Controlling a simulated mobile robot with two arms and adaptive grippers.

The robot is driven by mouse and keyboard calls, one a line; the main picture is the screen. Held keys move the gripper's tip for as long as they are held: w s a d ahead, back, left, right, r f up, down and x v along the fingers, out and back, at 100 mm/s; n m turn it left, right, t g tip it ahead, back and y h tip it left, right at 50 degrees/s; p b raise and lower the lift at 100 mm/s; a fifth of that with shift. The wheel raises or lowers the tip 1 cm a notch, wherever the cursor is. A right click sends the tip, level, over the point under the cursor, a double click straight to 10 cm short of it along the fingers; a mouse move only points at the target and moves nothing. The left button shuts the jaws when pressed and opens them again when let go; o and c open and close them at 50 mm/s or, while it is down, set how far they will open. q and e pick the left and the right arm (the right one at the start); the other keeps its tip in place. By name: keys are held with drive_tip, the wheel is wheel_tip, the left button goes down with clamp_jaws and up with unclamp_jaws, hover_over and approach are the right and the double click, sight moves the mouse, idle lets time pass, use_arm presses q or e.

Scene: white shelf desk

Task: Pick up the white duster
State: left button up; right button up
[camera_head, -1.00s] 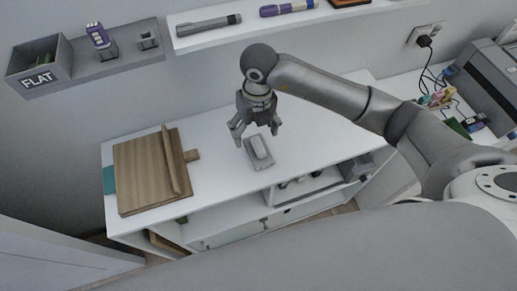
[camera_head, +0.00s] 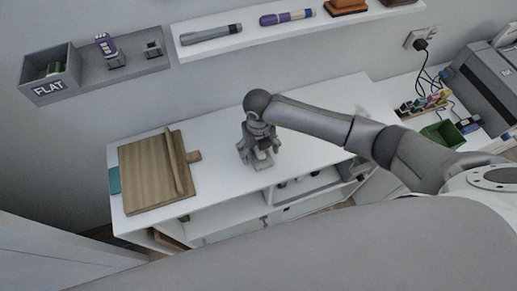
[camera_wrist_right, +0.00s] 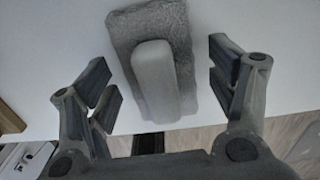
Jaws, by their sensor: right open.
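The white duster (camera_wrist_right: 153,75) lies on the white desk top, a pale handle on a grey felt pad. In the right wrist view it lies between the two fingers of my right gripper (camera_wrist_right: 168,85), with a gap on each side. In the head view the duster (camera_head: 262,161) is mostly hidden under my right gripper (camera_head: 260,155), which points down over it. The right gripper is open and holds nothing. How far its fingertips are above the desk is hard to tell. My left gripper is not in view.
A wooden board (camera_head: 150,175) with a raised strip lies on the desk (camera_head: 215,135) to the left. The desk top between it and the gripper is clear. A wall shelf (camera_head: 250,35) holding a grey torch (camera_head: 210,34) is above. Open compartments are below the desk's front edge.

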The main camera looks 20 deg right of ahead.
drive_tip(key=c, duration=1.1)
drive_tip(key=shift+r, duration=0.45)
drive_tip(key=shift+s+a+r+b, duration=0.9)
drive_tip(key=shift+s+a+r, duration=0.3)
drive_tip(key=shift+a+r, duration=0.85)
drive_tip(key=shift+s+a+r+b, duration=0.9)
drive_tip(key=shift+s+a+r, duration=0.25)
drive_tip(key=shift+a+r, duration=0.85)
drive_tip(key=shift+s+a+r+b, duration=0.9)
drive_tip(key=shift+s+a+r, duration=0.3)
drive_tip(key=shift+a+r, duration=0.8)
